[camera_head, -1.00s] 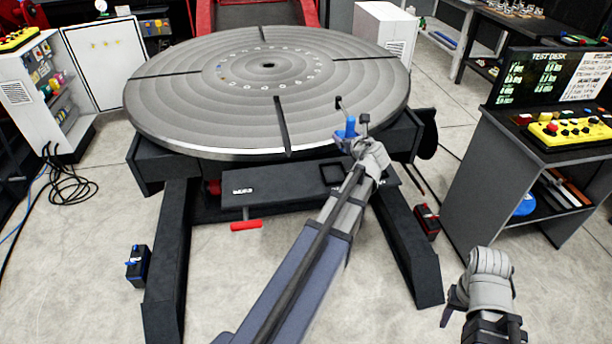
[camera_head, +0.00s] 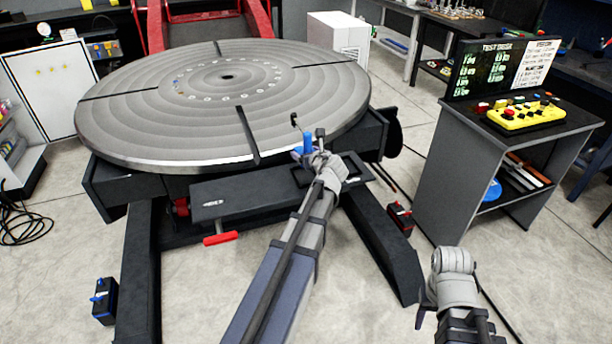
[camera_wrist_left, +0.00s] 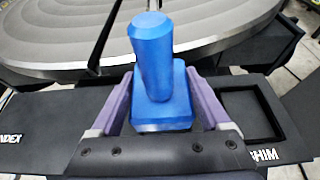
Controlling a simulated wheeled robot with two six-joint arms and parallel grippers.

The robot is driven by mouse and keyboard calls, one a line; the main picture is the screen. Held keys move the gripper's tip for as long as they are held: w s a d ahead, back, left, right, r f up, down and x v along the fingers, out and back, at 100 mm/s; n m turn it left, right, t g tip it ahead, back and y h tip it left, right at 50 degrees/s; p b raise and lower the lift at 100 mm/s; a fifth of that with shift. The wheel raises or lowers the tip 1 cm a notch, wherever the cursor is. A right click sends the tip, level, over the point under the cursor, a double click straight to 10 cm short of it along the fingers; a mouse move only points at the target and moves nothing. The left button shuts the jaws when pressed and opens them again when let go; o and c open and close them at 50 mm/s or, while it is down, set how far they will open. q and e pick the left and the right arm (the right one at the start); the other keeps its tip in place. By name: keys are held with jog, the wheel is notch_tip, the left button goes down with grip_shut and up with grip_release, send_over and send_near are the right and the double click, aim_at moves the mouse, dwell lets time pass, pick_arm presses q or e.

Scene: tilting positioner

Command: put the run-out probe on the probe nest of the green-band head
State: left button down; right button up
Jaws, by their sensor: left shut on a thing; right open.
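The blue piece (camera_head: 308,143), which I take to be the run-out probe, is held upright in my left gripper (camera_head: 314,156). In the left wrist view the blue probe (camera_wrist_left: 155,75) has a rounded post on a square block, with the purple fingers (camera_wrist_left: 158,108) on both sides of the block. It is above the front shelf, just in front of the round table. My right gripper (camera_head: 427,308) is open and empty at lower right, over the floor. I cannot make out a green-band head or its probe nest.
The grey round positioner table (camera_head: 160,120) fills the upper left. The dark front shelf (camera_wrist_left: 40,125) bears INDEX and SHIM labels and an empty square recess (camera_wrist_left: 252,115). A red handle (camera_head: 220,239) sticks out below. The test desk (camera_head: 470,110) stands right.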

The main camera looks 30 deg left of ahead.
aim_at(306, 177)
pick_arm(q)
jog(key=shift+f+b, duration=2.3)
jog(key=shift+f, duration=0.55)
jog(key=shift+f+b, duration=0.55)
jog(key=shift+f, duration=0.1)
